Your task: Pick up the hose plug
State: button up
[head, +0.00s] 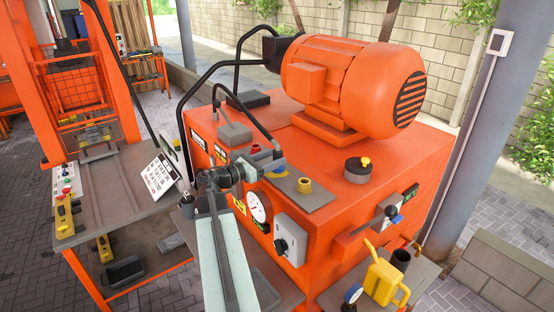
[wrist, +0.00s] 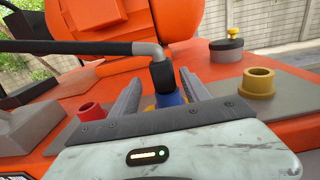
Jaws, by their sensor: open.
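The hose plug (wrist: 160,76) is a dark cylinder under a grey elbow at the end of a black hose (wrist: 70,47). It stands upright over a blue socket (wrist: 170,99) on the orange machine; whether it is seated there is hidden by my gripper. My gripper (wrist: 158,88) is open, with one finger on each side of the plug and blue socket in the wrist view. I cannot tell whether a finger touches it. In the head view my gripper (head: 262,167) is at the hose end, and the blue socket (head: 281,168) shows beside it.
A red socket (wrist: 91,111) is left of the fingers and a yellow socket (wrist: 258,84) right, on a grey plate (head: 318,198). A black cap with a yellow knob (head: 359,168) and the big orange motor (head: 355,82) stand behind. A yellow can (head: 384,278) is at the front right.

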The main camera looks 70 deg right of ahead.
jog(key=x, duration=0.5)
jog(key=shift+s+a, duration=0.2)
jog(key=shift+s, duration=0.05)
grip_shut()
dwell(1.0)
